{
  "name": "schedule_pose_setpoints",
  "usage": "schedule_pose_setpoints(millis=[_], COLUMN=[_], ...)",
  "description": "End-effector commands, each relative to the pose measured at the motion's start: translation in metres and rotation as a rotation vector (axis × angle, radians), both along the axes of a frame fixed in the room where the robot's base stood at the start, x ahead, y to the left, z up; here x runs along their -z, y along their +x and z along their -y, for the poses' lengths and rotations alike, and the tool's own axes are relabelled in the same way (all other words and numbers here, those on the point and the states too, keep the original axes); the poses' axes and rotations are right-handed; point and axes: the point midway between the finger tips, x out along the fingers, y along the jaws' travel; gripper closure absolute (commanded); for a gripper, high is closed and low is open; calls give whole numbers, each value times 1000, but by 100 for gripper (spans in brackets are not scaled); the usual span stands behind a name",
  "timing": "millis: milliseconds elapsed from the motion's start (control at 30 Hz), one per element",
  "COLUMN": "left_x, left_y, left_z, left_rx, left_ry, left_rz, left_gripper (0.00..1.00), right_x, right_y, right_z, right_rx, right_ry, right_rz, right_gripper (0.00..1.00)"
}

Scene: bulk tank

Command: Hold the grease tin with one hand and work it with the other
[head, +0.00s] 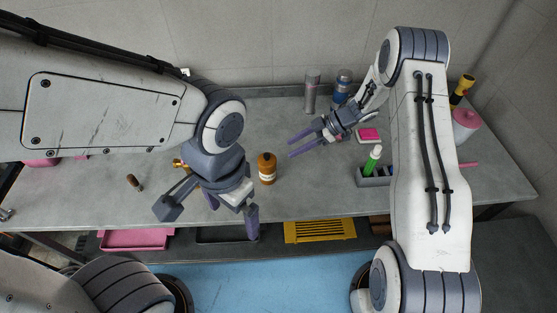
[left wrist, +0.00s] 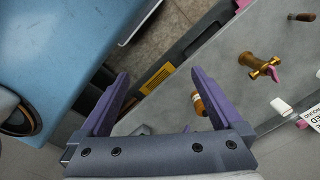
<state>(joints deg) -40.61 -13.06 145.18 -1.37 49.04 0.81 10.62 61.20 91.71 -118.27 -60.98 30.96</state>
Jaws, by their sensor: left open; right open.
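I cannot pick out a clear grease tin. A pink round container (head: 466,124) stands at the far right of the bench, partly behind my right arm, and may be it. My left gripper (head: 232,212) is open and empty over the bench's front edge, left of a brown bottle (head: 266,172).
A grey flask (head: 312,90) and a blue container (head: 343,86) stand at the back. A brass valve (left wrist: 258,67) lies left. A yellow grate (head: 320,231) and a pink tray (head: 138,240) are below the front edge.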

Motion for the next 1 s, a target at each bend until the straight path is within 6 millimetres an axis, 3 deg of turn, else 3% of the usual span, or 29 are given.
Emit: schedule_pose_setpoints(millis=[167,300,533,767,900,1000], left_x=[23,37,63,110,154,192], left_y=[34,73,146,212,239,248], left_z=[-29,-48,-55,-26,6,32], left_rx=[211,412,779,1192,1464,1664], left_ry=[285,522,867,1134,1248,1298], left_rz=[-12,-8,19,85,147,206], left_gripper=[0,0,0,0,0,0], right_x=[0,0,0,0,0,0], right_y=[0,0,1,1,1,1], right_z=[2,2,1,0,0,0], right_rx=[5,5,4,3,2,2], right_ry=[-1,-1,-1,-1,-1,-1], right_rz=[2,2,3,2,3,3], right_gripper=[50,50,50,50,50,50])
